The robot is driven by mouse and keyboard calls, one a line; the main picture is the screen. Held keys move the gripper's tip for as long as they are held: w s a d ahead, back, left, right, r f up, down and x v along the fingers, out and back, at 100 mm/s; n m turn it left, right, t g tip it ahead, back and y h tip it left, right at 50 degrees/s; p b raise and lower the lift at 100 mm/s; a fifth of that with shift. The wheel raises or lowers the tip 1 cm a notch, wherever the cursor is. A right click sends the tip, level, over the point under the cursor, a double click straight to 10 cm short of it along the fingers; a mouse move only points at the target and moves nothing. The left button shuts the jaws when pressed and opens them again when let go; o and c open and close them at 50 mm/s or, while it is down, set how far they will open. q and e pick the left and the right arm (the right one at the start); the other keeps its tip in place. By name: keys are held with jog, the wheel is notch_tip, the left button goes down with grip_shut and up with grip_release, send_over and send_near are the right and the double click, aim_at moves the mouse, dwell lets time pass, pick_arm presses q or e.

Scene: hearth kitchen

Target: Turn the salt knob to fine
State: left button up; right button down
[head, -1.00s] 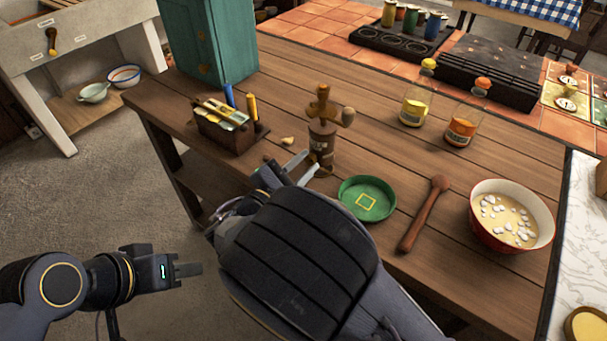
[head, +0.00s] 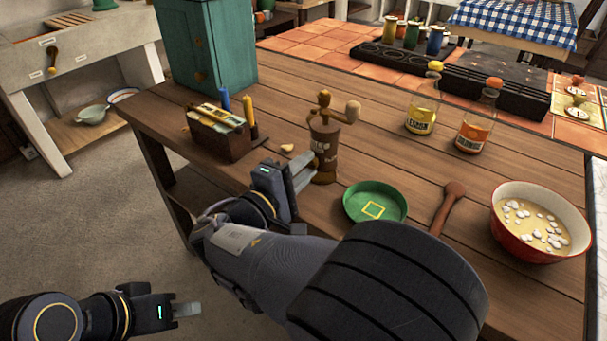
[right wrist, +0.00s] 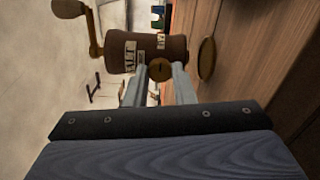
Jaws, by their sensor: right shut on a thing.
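The brown salt mill (head: 324,150) stands upright on the wooden table, with a wooden crank on top. In the right wrist view the mill (right wrist: 118,52) lies sideways in the picture, with part of a "SALT" label showing. A small round brown knob (right wrist: 160,69) sticks out of its side. My right gripper (right wrist: 160,78) is shut on this knob, one finger on each side. In the head view my right gripper (head: 308,170) reaches the mill's lower left side, and the knob is hidden there. My left gripper (head: 190,310) hangs off the table, holding nothing visible; its finger gap is unclear.
A green dish (head: 375,203), a wooden spoon (head: 447,208) and a red bowl (head: 500,237) stand right of the mill. A wooden box (head: 215,140) with packets is left. Two jars (head: 421,115) (head: 474,135) stand behind. A small crumb-like piece (head: 287,148) lies beside the mill.

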pick_arm(q)
jog(key=shift+f, duration=0.15)
dwell(0.3)
pick_arm(e)
jog(key=c, duration=1.2)
grip_release()
pick_arm(q)
jog(key=shift+s, duration=0.1)
pick_arm(e)
jog(key=shift+a, duration=0.1)
